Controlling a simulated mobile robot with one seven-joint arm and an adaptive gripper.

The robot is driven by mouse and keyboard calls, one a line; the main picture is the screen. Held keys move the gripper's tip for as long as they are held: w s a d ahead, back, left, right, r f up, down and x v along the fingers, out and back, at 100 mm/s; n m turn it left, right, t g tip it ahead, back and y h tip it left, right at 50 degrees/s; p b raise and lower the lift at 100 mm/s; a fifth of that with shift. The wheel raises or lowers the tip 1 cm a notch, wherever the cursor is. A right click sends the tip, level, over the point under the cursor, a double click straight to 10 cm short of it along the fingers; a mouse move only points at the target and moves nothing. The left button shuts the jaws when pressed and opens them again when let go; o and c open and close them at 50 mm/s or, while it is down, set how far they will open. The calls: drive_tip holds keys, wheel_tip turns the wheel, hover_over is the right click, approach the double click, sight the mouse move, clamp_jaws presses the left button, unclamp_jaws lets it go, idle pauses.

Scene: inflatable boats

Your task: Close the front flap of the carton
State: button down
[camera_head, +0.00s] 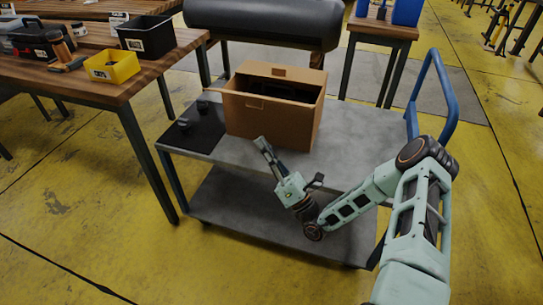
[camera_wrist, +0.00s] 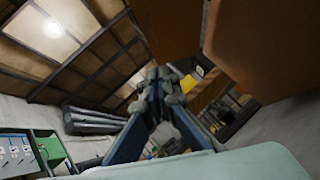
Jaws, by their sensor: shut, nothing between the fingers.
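The brown cardboard carton (camera_head: 268,125) stands upright on the grey cart. Its top looks at least partly open, with a dark inside. I cannot clearly tell the front flap from the front wall. My gripper (camera_head: 260,142) is shut and empty, pointing up in front of the carton's lower front face; I cannot tell whether it touches. In the wrist view the shut fingers (camera_wrist: 162,85) show in the middle, with brown cardboard (camera_wrist: 268,45) filling the upper right.
The cart top (camera_head: 360,125) is bare right of the carton. A black mat (camera_head: 193,130) with small dark items lies at its left. A blue handle (camera_head: 437,85) rises at the cart's right end. A wooden table (camera_head: 95,75) with a yellow bin (camera_head: 112,67) stands left.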

sight(259, 102)
drive_tip(key=w+a+r, duration=0.1)
drive_tip(key=w+r, duration=0.3)
drive_tip(key=r, duration=0.2)
drive_tip(key=shift+a+b, duration=0.2)
drive_tip(key=shift+b, duration=0.25)
